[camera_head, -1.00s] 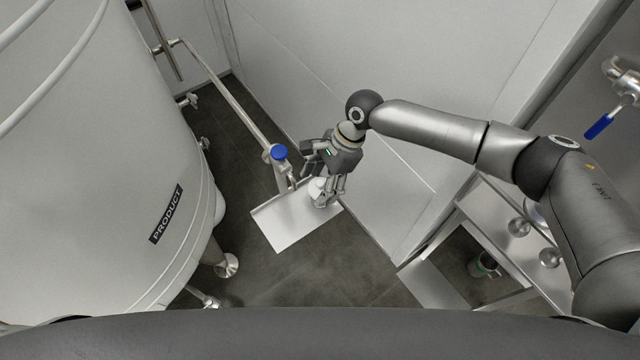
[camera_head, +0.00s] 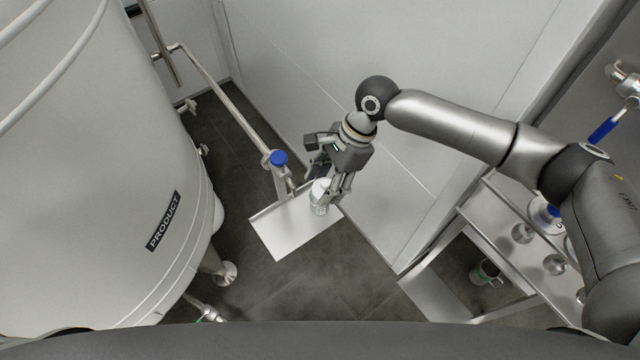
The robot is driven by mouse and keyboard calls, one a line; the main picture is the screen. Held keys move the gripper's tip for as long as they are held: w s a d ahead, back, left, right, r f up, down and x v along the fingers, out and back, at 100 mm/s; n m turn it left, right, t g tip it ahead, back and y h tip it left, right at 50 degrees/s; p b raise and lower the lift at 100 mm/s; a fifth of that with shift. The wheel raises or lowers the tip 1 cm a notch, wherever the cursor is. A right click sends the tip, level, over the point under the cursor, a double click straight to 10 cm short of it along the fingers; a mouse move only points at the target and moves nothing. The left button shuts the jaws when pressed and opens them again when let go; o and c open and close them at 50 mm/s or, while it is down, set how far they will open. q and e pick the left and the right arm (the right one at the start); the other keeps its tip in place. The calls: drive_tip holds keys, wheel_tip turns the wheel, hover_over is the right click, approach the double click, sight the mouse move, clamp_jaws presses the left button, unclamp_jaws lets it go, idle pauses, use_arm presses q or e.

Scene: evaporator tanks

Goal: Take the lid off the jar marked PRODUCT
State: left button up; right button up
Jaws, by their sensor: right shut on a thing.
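A small clear jar (camera_head: 319,208) stands on a white shelf plate (camera_head: 290,233), near its right end. A white lid (camera_head: 321,188) shows at the jar's top; I cannot tell whether it still touches the jar. My right gripper (camera_head: 331,187) comes from above and is shut on the lid, its fingers partly hiding it. No marking on the jar is readable. The word PRODUCT shows on a label (camera_head: 163,221) on the large tank, left of the plate. My left gripper is not in view.
The large white tank (camera_head: 90,170) fills the left. A pipe with a blue-capped valve (camera_head: 278,158) stands close behind the plate. A pale wall panel (camera_head: 390,110) is behind my right arm. A metal rack (camera_head: 440,297) with several items stands at the lower right.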

drive_tip(key=r, duration=0.1)
drive_tip(key=s+d+r, duration=0.1)
drive_tip(key=s+r, duration=0.1)
drive_tip(key=shift+s+d+r, duration=0.1)
drive_tip(key=shift+s+d, duration=0.05)
drive_tip(key=shift+d, duration=0.2)
drive_tip(key=s+d+r+b, duration=0.1)
drive_tip(key=s+d+r, duration=0.3)
drive_tip(key=s, duration=0.3)
drive_tip(key=shift+s+d+r+b, duration=0.15)
drive_tip(key=shift+s+d+b, duration=0.15)
drive_tip(key=shift+d, duration=0.25)
drive_tip(key=w+d+r+n+g+h, duration=0.1)
drive_tip(key=d+n+h, duration=0.1)
drive_tip(key=d+n, duration=0.3)
drive_tip(key=d+r+n+g+h, duration=0.1)
drive_tip(key=d+n+h, duration=0.1)
drive_tip(key=d+n, duration=0.4)
drive_tip(key=shift+w+r+n+g, duration=0.3)
drive_tip(key=shift+w+n+g, duration=0.1)
drive_tip(key=shift+n, duration=0.6)
